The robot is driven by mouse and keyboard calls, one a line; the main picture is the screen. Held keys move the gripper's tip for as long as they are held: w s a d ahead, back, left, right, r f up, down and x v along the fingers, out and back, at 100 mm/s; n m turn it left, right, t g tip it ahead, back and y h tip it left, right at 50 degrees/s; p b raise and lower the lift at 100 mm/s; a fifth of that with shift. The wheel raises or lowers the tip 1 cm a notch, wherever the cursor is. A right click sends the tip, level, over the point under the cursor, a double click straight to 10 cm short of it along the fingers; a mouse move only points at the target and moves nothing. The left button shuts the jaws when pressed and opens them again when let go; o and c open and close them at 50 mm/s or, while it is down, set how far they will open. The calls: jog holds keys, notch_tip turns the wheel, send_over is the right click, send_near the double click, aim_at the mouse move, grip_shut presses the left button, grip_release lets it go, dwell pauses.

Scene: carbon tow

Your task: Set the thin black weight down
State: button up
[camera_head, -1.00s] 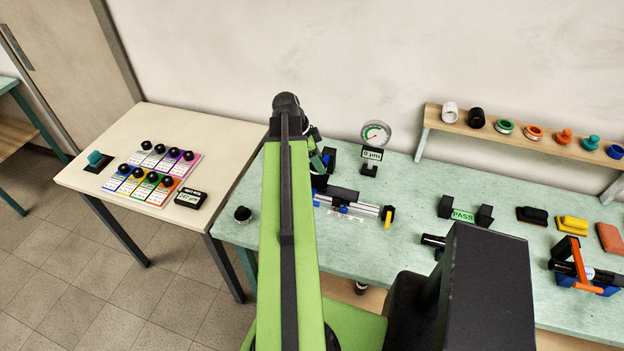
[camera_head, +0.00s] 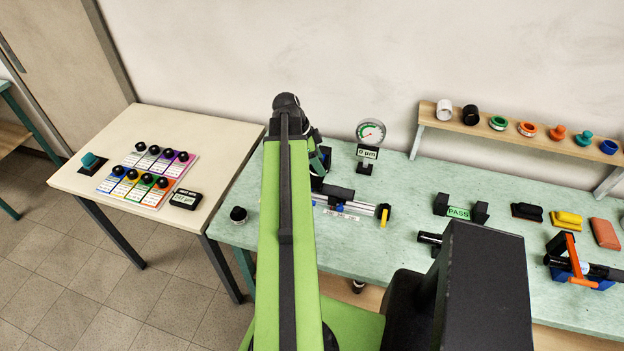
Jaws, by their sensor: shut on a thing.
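My green arm reaches away from me over the left part of the green bench (camera_head: 415,254). Its far end, with a dark and green wrist part, shows just right of the arm's tip. My gripper's jaws are hidden behind the arm, so I cannot see what is between them. I cannot pick out the thin black weight for certain. A small black round piece (camera_head: 238,214) stands on the bench just left of my arm; I cannot tell whether it is a weight.
A rail device with a yellow knob (camera_head: 384,215) and a dial gauge (camera_head: 370,132) stand right of my arm. Beyond are a PASS fixture (camera_head: 458,212), coloured blocks and a shelf (camera_head: 470,127). The left table holds colour cards with black knobs (camera_head: 150,176).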

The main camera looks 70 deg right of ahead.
aim_at(312, 169)
jog(key=shift+w+d+f, duration=0.1)
jog(key=shift+w+f, duration=0.2)
jog(key=shift+w, duration=0.25)
jog(key=shift+w+f, duration=0.3)
jog(key=shift+w, duration=0.25)
notch_tip(312, 169, down, 4)
jog(key=b, duration=0.4)
jog(key=shift+f+b, duration=0.2)
jog(key=shift+b, duration=0.2)
jog(key=shift+r, duration=0.2)
jog(key=shift+f, duration=0.15)
jog(key=o, duration=1.7)
jog(key=shift+c, duration=0.2)
jog(key=shift+r+p, duration=0.55)
jog(key=shift+p, duration=0.05)
jog(key=p+v, duration=1)
jog(key=v, duration=0.1)
